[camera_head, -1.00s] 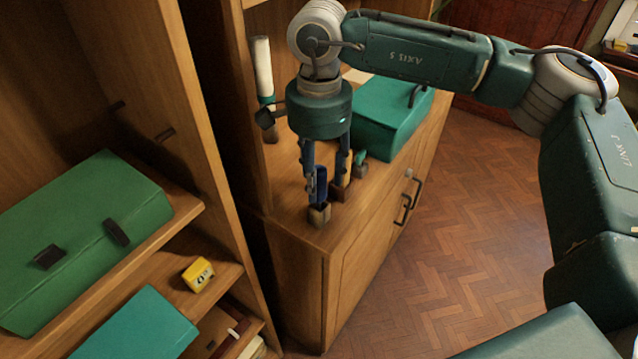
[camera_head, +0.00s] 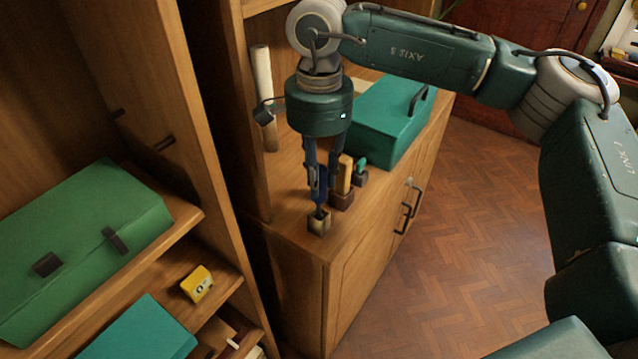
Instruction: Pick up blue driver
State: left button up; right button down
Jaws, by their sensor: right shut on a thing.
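The blue driver (camera_head: 321,190) stands upright over a small wooden block holder (camera_head: 319,223) near the front left corner of the cabinet top. My right gripper (camera_head: 323,186) points down from above and is shut on the driver's blue handle. A short piece of dark shaft shows between the handle and the block. I cannot tell whether the tip is still in the block. My left gripper is not in view.
A yellow-handled tool (camera_head: 345,174) and a teal-handled tool (camera_head: 361,165) stand in blocks close to the right. A teal case (camera_head: 385,125) and a pale roll (camera_head: 262,85) are behind. A shelf with a green case (camera_head: 85,250) and yellow cube (camera_head: 197,283) is left.

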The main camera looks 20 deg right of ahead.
notch_tip(320, 180, up, 18)
dwell(0.3)
jog(key=c, duration=2.2)
grip_release()
grip_shut()
jog(key=shift+f, duration=0.15)
